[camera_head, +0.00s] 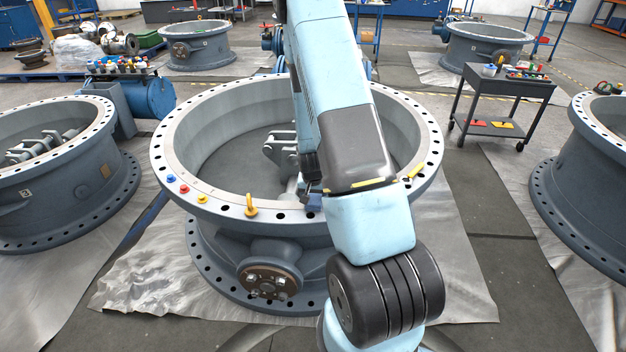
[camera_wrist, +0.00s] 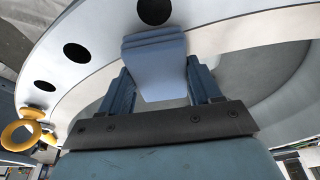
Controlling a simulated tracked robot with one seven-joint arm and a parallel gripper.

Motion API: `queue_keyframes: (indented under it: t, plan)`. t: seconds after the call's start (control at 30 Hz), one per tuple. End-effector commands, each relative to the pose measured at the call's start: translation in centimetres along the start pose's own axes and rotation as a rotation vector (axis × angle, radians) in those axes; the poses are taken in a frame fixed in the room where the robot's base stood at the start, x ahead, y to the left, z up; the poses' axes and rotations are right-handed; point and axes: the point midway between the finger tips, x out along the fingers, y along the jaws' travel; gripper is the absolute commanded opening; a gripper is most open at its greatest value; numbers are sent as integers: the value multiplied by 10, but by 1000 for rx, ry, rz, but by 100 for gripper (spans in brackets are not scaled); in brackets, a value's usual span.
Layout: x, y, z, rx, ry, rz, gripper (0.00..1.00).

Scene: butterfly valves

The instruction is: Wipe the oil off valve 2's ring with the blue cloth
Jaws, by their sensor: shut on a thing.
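The middle valve's grey ring (camera_head: 185,197) faces up in front of me, with bolt holes around it; no number shows on it. In the wrist view the ring (camera_wrist: 103,78) passes under my gripper. My gripper (camera_wrist: 160,85) is shut on the folded blue cloth (camera_wrist: 155,62), which sticks out past the fingers over the ring, close to a bolt hole. I cannot tell whether the cloth touches the ring. In the head view my arm hides most of the gripper and part of the ring. I make out no clear oil patch.
A yellow eyebolt (camera_head: 251,206) stands on the ring's near edge, left of my gripper; it also shows in the wrist view (camera_wrist: 18,133). Small red (camera_head: 184,188) and blue (camera_head: 171,179) pieces sit farther left. Other valves (camera_head: 62,170) stand on both sides. A tool cart (camera_head: 507,88) is behind right.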

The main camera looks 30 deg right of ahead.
Motion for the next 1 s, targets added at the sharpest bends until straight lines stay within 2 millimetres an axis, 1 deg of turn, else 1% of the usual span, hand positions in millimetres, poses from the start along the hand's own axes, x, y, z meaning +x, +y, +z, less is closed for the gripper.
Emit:
queue_keyframes:
  t: [0.03, 0.3, 0.7, 0.8, 1.0]
  plan:
    - [-10, 0, -5, 3, 7, -2, 35]
    - [-31, 8, -12, 14, 4, 3, 35]
    - [-64, 10, -22, 18, 3, 4, 34]
    - [-69, 10, -23, 18, 3, 4, 34]
    - [-70, 10, -23, 18, 1, 4, 34]
